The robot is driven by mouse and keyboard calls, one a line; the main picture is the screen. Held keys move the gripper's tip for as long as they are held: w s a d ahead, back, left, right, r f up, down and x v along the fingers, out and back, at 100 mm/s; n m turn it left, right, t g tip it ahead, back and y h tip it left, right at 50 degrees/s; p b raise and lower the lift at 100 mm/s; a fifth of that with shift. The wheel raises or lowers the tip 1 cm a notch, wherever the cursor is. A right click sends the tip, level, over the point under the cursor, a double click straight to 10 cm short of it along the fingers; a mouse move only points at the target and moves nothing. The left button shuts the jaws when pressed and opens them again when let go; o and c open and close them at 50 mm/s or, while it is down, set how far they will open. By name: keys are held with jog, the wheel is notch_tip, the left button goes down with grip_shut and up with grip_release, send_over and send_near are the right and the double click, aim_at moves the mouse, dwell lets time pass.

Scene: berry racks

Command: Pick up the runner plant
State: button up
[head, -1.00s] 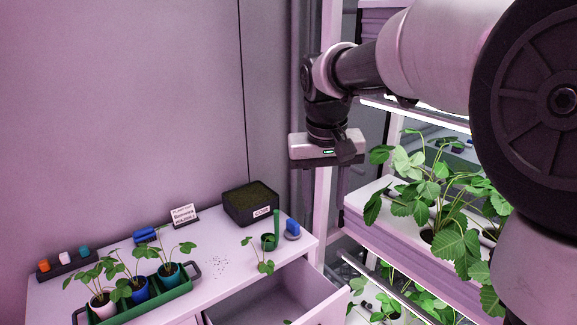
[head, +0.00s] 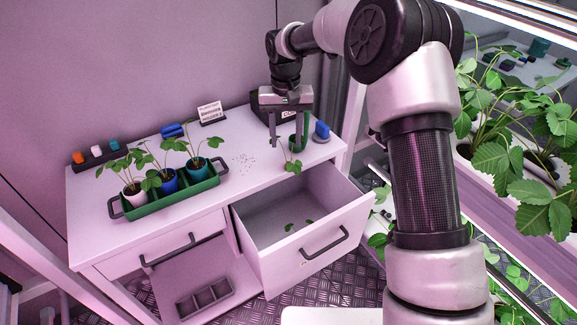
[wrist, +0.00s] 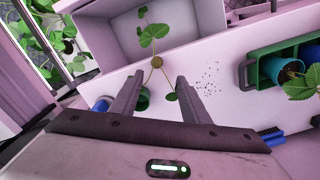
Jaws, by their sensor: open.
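The runner plant (head: 292,166) is a small plant with thin stems and a few green leaves, near the table's front edge beside the open drawer. In the wrist view its small brown crown (wrist: 157,62) lies just beyond the fingertips, with one leaf over the drawer edge and another between the fingers. My gripper (head: 289,146) is open and points down above the tabletop at the plant. In the wrist view its two fingers (wrist: 160,80) stand apart with nothing clamped between them. Exact height above the plant is unclear.
A green pot (head: 299,143) and a blue object (head: 322,131) stand close to my gripper. A green tray (head: 178,196) with three potted plants stands left. Racks of plants (head: 545,190) are at right.

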aim_at(289, 162)
notch_tip(289, 162, down, 3)
jog(key=shift+r, duration=0.1)
jog(key=shift+s+d+f, duration=0.1)
jog(key=shift+d+f, duration=0.1)
jog(key=shift+f, duration=1.15)
jog(key=shift+d+f, duration=0.2)
jog(key=shift+f, duration=1.15)
grip_shut()
